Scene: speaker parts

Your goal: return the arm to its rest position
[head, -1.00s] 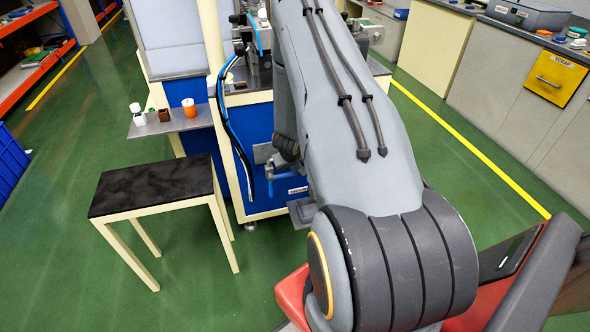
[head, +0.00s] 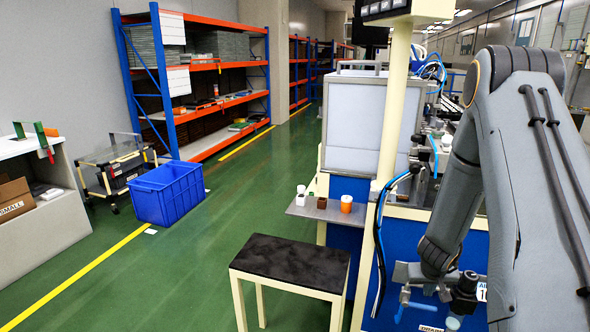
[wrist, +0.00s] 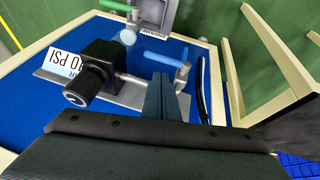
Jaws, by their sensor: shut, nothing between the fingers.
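My arm (head: 530,180) fills the right side of the head view, with its elbow high and the forearm hanging down in front of the workstation. In the wrist view my gripper (wrist: 166,98) is shut and empty, its dark fingers together. The fingers point toward the blue workstation panel (wrist: 40,125), by a black regulator knob (wrist: 82,88) with a "10 PSI" label and a blue-handled valve (wrist: 165,60). I cannot tell if the fingers touch anything.
A black-topped stool (head: 290,262) stands in front of the workstation. A small shelf (head: 330,212) holds a white cup, a brown block and an orange container. A blue crate (head: 167,192), a cart (head: 115,172) and orange racks (head: 200,67) are at left. Green floor (head: 150,280) there is open.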

